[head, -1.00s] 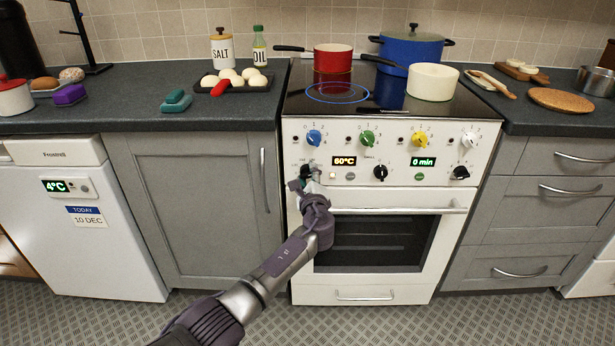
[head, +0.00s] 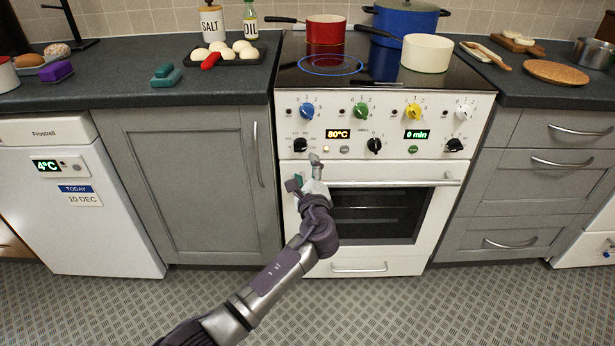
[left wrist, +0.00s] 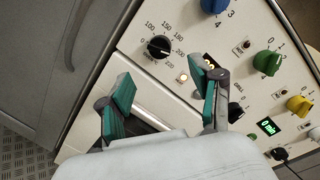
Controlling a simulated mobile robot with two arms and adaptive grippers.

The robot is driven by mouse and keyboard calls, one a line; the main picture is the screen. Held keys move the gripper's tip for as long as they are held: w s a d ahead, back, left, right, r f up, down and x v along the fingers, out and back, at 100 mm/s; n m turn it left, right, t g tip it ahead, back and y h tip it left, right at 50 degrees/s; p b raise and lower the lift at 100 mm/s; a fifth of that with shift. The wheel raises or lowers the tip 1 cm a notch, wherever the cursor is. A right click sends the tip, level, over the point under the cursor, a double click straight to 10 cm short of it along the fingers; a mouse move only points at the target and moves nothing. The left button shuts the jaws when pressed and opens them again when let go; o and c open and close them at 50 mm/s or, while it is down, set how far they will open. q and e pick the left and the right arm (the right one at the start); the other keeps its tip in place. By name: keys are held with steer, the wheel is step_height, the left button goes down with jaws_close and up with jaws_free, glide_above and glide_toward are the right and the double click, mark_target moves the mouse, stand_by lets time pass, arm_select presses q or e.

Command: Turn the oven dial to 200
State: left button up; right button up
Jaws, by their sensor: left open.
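The oven's black temperature dial (head: 300,144) is at the left end of the lower knob row. The oven display (head: 338,134) beside it reads 80°C. My left gripper (head: 306,172) is just below the dial in the head view, in front of the oven door's top edge. In the left wrist view the dial (left wrist: 158,46) shows whole, beyond the open, empty fingers (left wrist: 162,88) and apart from them. Numbers from 100 up to 220 ring it; its exact pointer position is too small to read surely. My right gripper is not in view.
A black middle knob (head: 374,146) and a right knob (head: 454,145) share the row. Coloured hob knobs, one blue (head: 307,111), sit above. The oven door handle (head: 390,182) runs close by my gripper. Pots stand on the hob (head: 290,75).

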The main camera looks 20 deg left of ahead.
arm_select(q)
steer(key=shift+v, duration=1.3)
